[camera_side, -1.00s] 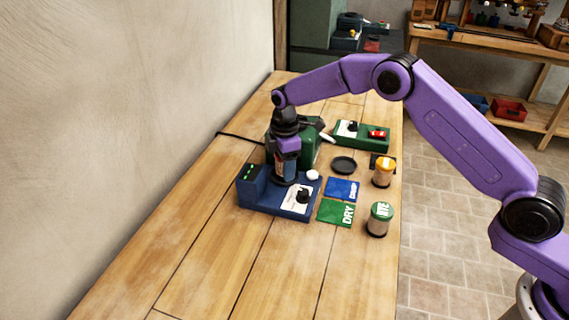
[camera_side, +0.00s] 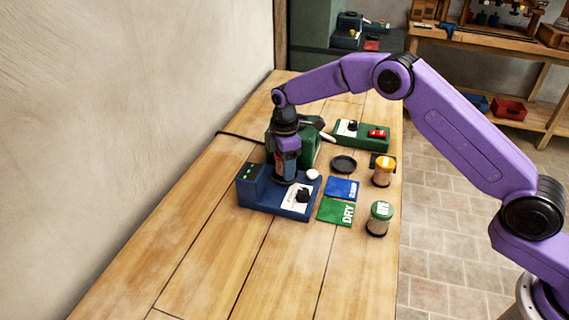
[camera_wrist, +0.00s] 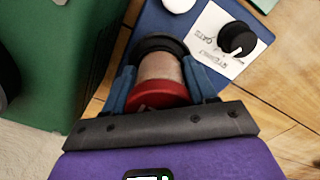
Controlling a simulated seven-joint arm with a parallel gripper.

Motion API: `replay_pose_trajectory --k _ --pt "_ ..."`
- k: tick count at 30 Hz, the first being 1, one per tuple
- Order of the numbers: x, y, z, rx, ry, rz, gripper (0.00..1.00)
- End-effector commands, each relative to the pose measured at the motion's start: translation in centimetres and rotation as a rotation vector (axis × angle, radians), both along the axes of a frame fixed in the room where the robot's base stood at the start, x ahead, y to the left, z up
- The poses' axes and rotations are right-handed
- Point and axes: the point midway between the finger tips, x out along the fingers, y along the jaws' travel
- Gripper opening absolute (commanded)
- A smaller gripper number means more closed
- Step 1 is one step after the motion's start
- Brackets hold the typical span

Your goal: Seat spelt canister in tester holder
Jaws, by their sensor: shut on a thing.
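My gripper (camera_wrist: 160,70) is shut on a canister with a red lid (camera_wrist: 158,95) and a pale brownish body. Its two blue fingers lie on either side of it in the wrist view. The canister's far end meets a black ring (camera_wrist: 160,43) over the blue tester (camera_wrist: 148,18); I cannot tell whether it is fully inside. In the side view my gripper (camera_side: 286,176) points straight down over the blue tester (camera_side: 262,204), mostly hiding the canister. The name on the held canister is not readable.
A green-lidded canister (camera_side: 380,218) and an orange-lidded one (camera_side: 383,172) stand at the right edge. Green (camera_side: 336,212) and blue (camera_side: 342,188) cards, a dark dish (camera_side: 343,164) and a green box with a red item (camera_side: 362,136) lie nearby. A green machine (camera_side: 308,146) stands close behind my gripper.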

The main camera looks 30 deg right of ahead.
Motion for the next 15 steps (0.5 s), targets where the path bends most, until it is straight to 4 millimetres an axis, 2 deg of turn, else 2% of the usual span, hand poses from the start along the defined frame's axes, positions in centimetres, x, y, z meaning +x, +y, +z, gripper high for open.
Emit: replay_pose_trajectory --k 15 --pt "0.04 0.02 -0.03 0.001 -0.001 0.000 0.18"
